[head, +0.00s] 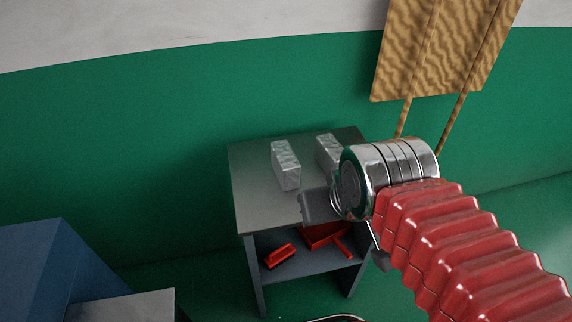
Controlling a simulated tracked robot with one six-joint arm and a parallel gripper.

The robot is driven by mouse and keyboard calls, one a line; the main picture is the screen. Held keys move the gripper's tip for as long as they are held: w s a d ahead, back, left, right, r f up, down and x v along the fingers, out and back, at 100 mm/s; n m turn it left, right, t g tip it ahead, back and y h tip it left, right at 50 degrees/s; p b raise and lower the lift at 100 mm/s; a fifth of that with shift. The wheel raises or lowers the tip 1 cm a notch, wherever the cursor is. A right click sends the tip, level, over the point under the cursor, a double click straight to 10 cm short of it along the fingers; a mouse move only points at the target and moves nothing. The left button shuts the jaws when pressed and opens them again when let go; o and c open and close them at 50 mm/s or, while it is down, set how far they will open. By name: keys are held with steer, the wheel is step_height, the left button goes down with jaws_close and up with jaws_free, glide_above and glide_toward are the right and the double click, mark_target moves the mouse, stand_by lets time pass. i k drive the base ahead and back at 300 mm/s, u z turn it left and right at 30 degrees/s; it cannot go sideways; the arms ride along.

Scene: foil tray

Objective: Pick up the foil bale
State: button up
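Two crinkled silver foil blocks stand on the grey table top. One foil bale (286,166) is left of the middle, and a second, similar foil block (327,153) is to its right, partly hidden by my wrist. I cannot tell from looks which one the task names. My gripper (347,228) is over the table's front right part, nearer the camera than both blocks. Its grey fingers look spread apart, with nothing seen between them. My chrome wrist and red ribbed arm hide the table's right side.
The table (254,197) has a lower shelf (303,278) holding a red brush (280,256) and a red dustpan (325,235). A blue box (40,265) stands at left. A patterned wooden board (440,50) is behind, at upper right. The table's left front is bare.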

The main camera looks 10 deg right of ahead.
mark_target(286, 166)
steer(key=u, duration=0.55)
steer(key=k, duration=0.35)
steer(key=u, duration=0.55)
